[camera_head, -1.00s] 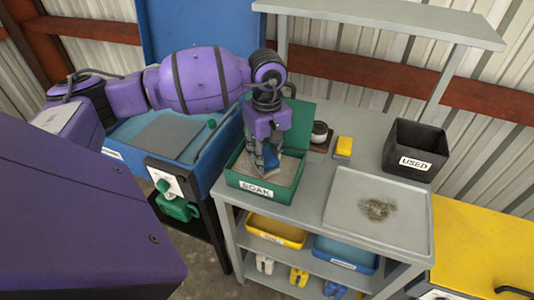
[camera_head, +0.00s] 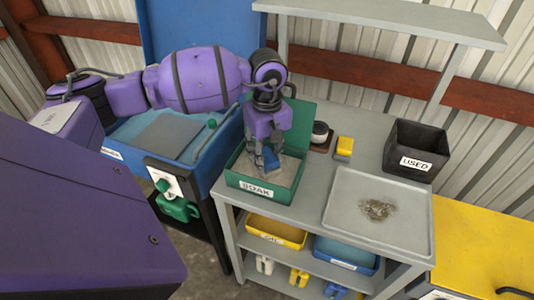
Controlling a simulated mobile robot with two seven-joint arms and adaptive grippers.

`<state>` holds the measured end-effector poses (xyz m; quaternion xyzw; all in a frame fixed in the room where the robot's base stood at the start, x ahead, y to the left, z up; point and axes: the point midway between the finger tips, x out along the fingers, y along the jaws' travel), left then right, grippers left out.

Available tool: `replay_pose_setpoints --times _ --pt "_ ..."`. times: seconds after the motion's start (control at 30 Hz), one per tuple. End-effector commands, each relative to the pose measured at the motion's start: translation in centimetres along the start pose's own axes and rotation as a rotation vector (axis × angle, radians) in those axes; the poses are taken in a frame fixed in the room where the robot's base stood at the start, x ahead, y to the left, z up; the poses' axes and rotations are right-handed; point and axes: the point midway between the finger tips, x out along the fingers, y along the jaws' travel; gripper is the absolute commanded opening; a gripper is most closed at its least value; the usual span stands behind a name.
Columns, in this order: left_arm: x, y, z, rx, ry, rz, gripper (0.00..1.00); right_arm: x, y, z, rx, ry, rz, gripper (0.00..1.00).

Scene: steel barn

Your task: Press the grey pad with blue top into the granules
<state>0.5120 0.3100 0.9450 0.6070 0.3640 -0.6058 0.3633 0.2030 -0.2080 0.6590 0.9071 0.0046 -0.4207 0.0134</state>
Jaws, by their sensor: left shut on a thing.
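The pad with a blue top (camera_head: 271,157) is in the grip of my left gripper (camera_head: 266,160), inside the green box labelled SOAK (camera_head: 253,188). Grey granules (camera_head: 284,172) fill the box around the pad. The pad's underside is hidden, so I cannot tell how far it sits in the granules. My left gripper points down over the box and is shut on the pad. My right gripper is not in view.
A grey tray with a brown stain (camera_head: 345,215) lies on the bench to the right. A blue basin (camera_head: 120,155) is on the left.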

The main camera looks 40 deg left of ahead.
Motion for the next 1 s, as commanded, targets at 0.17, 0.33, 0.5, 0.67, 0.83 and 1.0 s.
replay_pose_setpoints --times 0.17,0.33,0.5,0.67,0.83,1.0 --pt "-0.1 -0.1 0.1 0.001 -0.002 -0.003 0.17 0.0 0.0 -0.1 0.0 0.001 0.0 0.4" --pt "-1.5 0.0 0.0 0.0 -0.001 -0.001 0.17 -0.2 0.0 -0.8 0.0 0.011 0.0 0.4" --pt "-3.0 0.0 0.0 0.0 0.001 0.001 0.17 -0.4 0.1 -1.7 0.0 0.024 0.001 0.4" --pt "-4.2 0.0 0.0 0.0 0.0 0.001 0.17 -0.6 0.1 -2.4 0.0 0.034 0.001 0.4" --pt "-5.7 0.0 -0.1 -0.001 0.002 0.002 0.17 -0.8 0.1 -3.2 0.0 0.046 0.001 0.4" --pt "-6.9 0.0 0.0 -0.001 0.001 0.001 0.17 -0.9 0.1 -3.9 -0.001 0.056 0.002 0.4"
